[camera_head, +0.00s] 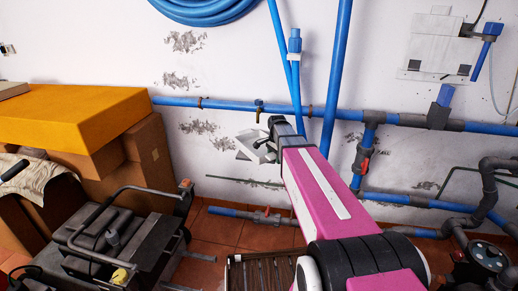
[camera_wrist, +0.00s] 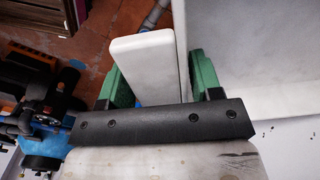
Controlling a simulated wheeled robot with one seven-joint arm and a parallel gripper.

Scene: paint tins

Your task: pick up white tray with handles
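The white tray (camera_head: 246,143) shows small in the head view, at the far end of my arm, tilted in front of the wall and partly hidden by my wrist. In the wrist view a thick white edge of the tray (camera_wrist: 148,66) stands between the two green fingers of my gripper (camera_wrist: 160,82). The tray's broad pale face (camera_wrist: 255,45) fills the upper right of the wrist view. Its far parts are out of view there. In the head view my fingers are hidden.
Blue pipes (camera_head: 225,104) run along the wall behind the tray. A yellow-topped box stack (camera_head: 75,115) stands at the left. A dark wheeled machine (camera_head: 110,240) is at the lower left. A slatted wooden piece (camera_head: 262,272) lies below my arm.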

